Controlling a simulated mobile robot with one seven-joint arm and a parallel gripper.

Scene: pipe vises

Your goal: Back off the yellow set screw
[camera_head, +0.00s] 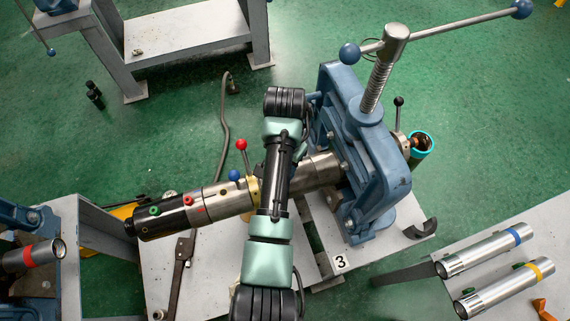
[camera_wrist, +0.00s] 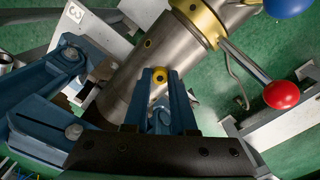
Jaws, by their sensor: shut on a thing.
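The yellow set screw (camera_wrist: 160,75) sits on the side of a grey metal pipe body (camera_wrist: 137,72) in the wrist view. My gripper (camera_wrist: 161,77) has its two blue fingers closed around the screw head, one on each side. The pipe also shows in the head view (camera_head: 322,169), where it lies clamped in a blue vise (camera_head: 375,135). There my arm crosses over the pipe and hides the screw and the fingertips.
A brass collar (camera_wrist: 203,18), a red ball lever (camera_wrist: 281,95) and a blue ball (camera_wrist: 286,5) stand close to my fingers. Green (camera_head: 154,211) and red (camera_head: 188,200) screws are on the pipe's left end. Spare pipes (camera_head: 485,250) lie on the right table.

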